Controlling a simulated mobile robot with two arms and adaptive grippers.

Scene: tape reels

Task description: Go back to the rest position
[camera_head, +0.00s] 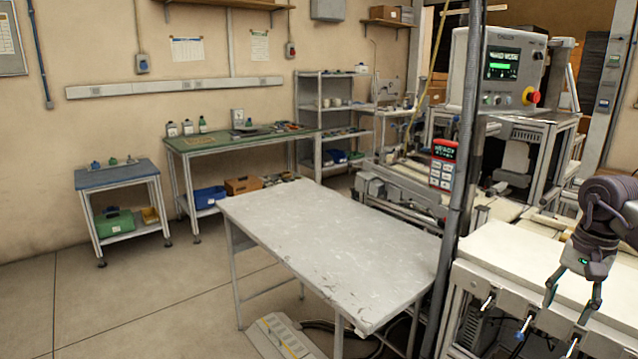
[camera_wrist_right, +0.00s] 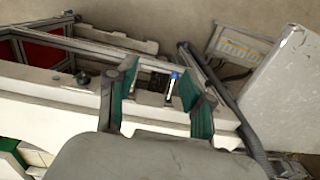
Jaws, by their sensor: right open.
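My right gripper (camera_head: 572,303) is at the right edge of the head view, pointing down over the front edge of the white-topped machine bench (camera_head: 520,262). Its two fingers are spread apart with nothing between them. In the right wrist view the fingers of the right gripper (camera_wrist_right: 158,100) show green inner pads, apart and empty, with the bench edge and a small blue-tipped part (camera_wrist_right: 174,78) behind them. My left gripper is not in the head view. No tape reel can be made out.
A bare grey table (camera_head: 330,240) stands in the middle. A dark vertical post (camera_head: 462,180) rises between it and the machine with a control panel (camera_head: 503,65). A green-topped workbench (camera_head: 235,140) and a small blue-topped table (camera_head: 115,175) stand along the wall. Floor at left is clear.

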